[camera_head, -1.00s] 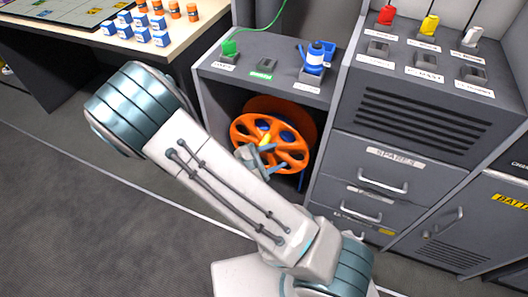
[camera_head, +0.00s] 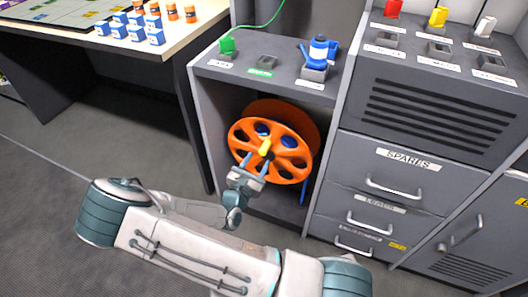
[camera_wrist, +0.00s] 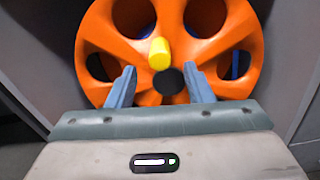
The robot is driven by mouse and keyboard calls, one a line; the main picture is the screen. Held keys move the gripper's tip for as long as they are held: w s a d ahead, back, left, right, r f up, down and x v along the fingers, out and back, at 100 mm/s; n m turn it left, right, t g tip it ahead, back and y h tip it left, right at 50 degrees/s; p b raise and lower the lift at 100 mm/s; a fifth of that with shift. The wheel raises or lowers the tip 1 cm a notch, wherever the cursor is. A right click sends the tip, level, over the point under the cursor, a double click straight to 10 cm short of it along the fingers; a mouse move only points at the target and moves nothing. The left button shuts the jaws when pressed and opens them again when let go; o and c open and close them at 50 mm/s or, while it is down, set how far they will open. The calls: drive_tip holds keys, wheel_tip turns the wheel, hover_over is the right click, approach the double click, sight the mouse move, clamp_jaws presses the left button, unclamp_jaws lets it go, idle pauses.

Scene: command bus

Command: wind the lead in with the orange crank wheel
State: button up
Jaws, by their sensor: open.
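The orange crank wheel (camera_head: 288,158) is upright in the open bay of the grey cabinet, with several round holes through its face. A yellow handle (camera_head: 265,148) sticks out from it; in the wrist view the handle (camera_wrist: 159,54) shows just above the wheel's dark hub. My gripper (camera_head: 255,164) is in front of the wheel's lower left part. In the wrist view its two fingers (camera_wrist: 160,84) are apart, with nothing between them, and the handle is beyond and slightly above the tips. Blue lead shows behind the wheel through its holes.
A blue plug (camera_head: 318,52) and a green plug (camera_head: 227,46) with a green cable stand on the cabinet top (camera_head: 285,84). Cabinet side walls flank the wheel closely. Drawers (camera_head: 390,175) are at the right; a table with small boxes (camera_head: 137,28) is at the upper left.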

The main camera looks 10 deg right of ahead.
sight(262, 153)
drive_tip(key=b+x, duration=0.1)
drive_tip(key=x, duration=0.5)
drive_tip(key=shift+w+d, duration=0.25)
drive_tip(key=shift+w, duration=0.05)
clamp_jaws()
